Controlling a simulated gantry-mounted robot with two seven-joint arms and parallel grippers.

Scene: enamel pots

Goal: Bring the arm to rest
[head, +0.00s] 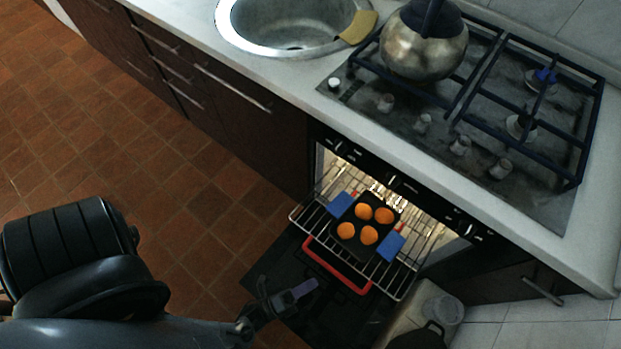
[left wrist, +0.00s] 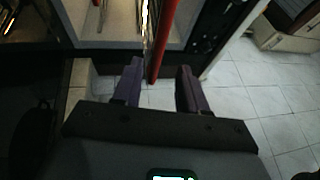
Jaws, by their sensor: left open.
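My left arm comes in from the lower left in the head view. Its gripper (head: 284,296) is over the dark lowered oven door (head: 272,265), near the front of the pulled-out rack (head: 292,214). In the left wrist view the two purple-grey fingers (left wrist: 161,88) stand apart, and I see nothing gripped. A red bar (left wrist: 160,45) runs up beyond the gap between them; I cannot tell how far away it is. The same red shows below the rack in the head view (head: 338,267). My right gripper is in neither view.
A dark tray (head: 346,218) with several orange round pieces and blue end grips sits on the rack. A kettle (head: 424,45) stands on the hob (head: 400,112), right of the sink (head: 232,30). A bin-like container (head: 440,306) stands lower right. Tiled floor (head: 130,140) is clear at left.

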